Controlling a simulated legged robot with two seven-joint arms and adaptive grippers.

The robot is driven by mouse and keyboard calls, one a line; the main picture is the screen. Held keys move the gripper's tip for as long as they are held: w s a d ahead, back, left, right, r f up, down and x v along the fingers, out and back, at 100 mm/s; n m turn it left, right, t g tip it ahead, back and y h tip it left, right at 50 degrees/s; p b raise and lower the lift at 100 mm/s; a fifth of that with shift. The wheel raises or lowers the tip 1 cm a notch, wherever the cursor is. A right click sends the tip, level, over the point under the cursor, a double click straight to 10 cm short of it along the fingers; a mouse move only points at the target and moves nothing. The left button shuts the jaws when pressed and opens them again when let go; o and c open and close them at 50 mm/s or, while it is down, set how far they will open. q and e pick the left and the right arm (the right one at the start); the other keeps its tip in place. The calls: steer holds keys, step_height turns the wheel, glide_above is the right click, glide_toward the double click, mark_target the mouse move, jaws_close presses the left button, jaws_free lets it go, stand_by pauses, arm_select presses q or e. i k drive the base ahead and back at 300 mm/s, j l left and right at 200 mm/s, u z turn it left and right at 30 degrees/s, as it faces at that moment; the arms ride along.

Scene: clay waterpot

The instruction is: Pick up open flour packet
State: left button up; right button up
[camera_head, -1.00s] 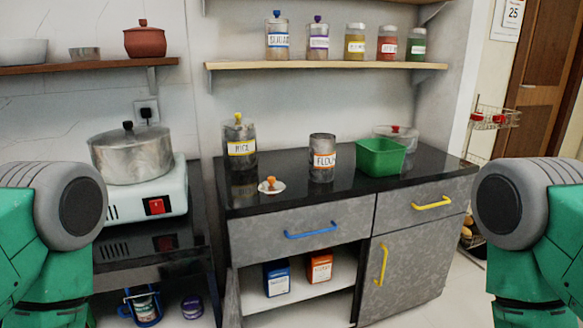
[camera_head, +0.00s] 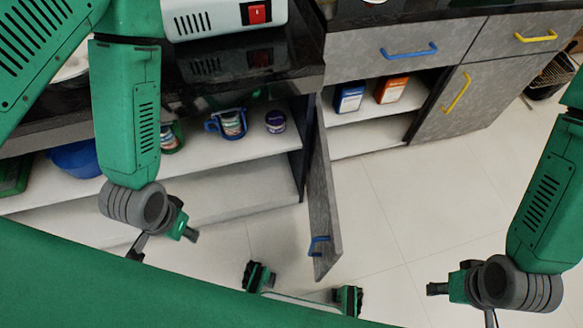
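An orange packet (camera_head: 392,90) stands upright on the upper shelf of the open cupboard under the counter. A blue packet (camera_head: 349,98) stands just left of it. Their labels are too small to read, and I cannot tell whether their tops are open. My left gripper (camera_head: 163,242) hangs at lower left, well away from both packets. My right gripper (camera_head: 463,304) is at lower right, also far from them. Both grippers look open and empty, with their fingers spread apart.
The cupboard's door (camera_head: 322,200) with a blue handle swings out toward me, left of the packets. A yellow-handled door (camera_head: 440,115) beside them is closed. A blue mug (camera_head: 228,123) and a purple-lidded tin (camera_head: 275,121) sit on the left shelf. The tiled floor (camera_head: 390,220) is clear.

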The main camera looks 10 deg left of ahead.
mark_target(389, 89)
steer(key=j+z, duration=0.1)
steer(key=j, duration=0.25)
steer(key=k, duration=0.35)
steer(key=l+u, duration=0.1)
steer(key=l, duration=0.35)
steer(key=k+l+u, duration=0.1)
steer(key=l, duration=0.4)
steer(key=i+l+u, duration=0.2)
steer(key=l, duration=0.4)
steer(key=i+l+u, duration=0.2)
steer(key=l, duration=0.4)
steer(key=l+u, duration=0.15)
steer(key=l, duration=0.45)
steer(key=i+l+u, duration=0.2)
steer(key=l, duration=0.65)
steer(key=i+u, duration=0.05)
